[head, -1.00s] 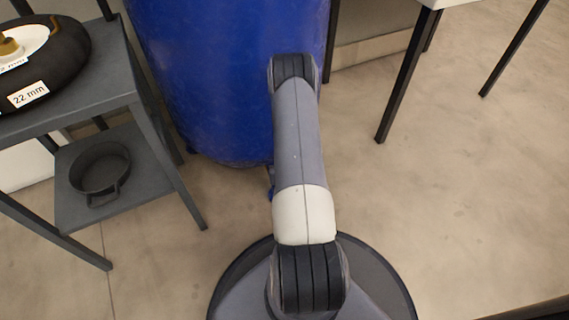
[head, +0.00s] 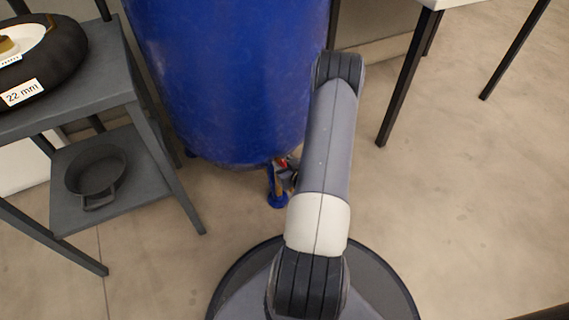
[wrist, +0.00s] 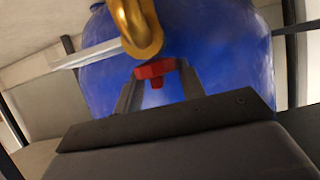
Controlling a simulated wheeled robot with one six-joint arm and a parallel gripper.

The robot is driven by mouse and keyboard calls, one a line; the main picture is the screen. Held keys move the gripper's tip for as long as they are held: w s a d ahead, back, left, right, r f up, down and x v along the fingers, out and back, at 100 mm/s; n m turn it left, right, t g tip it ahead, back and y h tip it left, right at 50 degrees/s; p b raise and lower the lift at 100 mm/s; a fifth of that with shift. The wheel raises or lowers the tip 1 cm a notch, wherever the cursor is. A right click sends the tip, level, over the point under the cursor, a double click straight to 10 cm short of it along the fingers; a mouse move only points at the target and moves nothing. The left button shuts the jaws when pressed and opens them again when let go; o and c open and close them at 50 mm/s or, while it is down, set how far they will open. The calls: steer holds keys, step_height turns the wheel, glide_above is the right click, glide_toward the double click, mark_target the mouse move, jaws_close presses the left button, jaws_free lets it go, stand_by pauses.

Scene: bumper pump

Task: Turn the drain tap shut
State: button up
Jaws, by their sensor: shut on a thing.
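The drain tap's red handle (wrist: 155,71) is in the middle of the wrist view, between the fingers of my gripper (wrist: 160,76), which is shut on it. A curved brass piece (wrist: 136,24) shows just above the handle. The blue tank (wrist: 218,38) fills the background. In the head view the tank (head: 232,75) stands behind my arm, and a bit of the red handle (head: 282,162) shows at its lower right edge. My gripper in the head view is mostly hidden by my arm.
A grey shelf stand (head: 85,105) with a black pan (head: 97,172) on its lower shelf stands at left. A black ring (head: 62,55) labelled 22 mm lies on top. A white-topped table with dark legs (head: 400,85) is at upper right. The floor at right is clear.

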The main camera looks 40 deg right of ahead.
steer(key=o, duration=0.8)
steer(key=p+v, duration=0.3)
steer(key=v, duration=0.7)
steer(key=shift+s+r, duration=0.1)
steer(key=shift+s, duration=0.3)
steer(key=shift+w, duration=0.1)
steer(key=b+x, duration=0.3)
steer(key=x, duration=0.8)
steer(key=shift+a+r, duration=0.1)
steer(key=shift+s, duration=0.25)
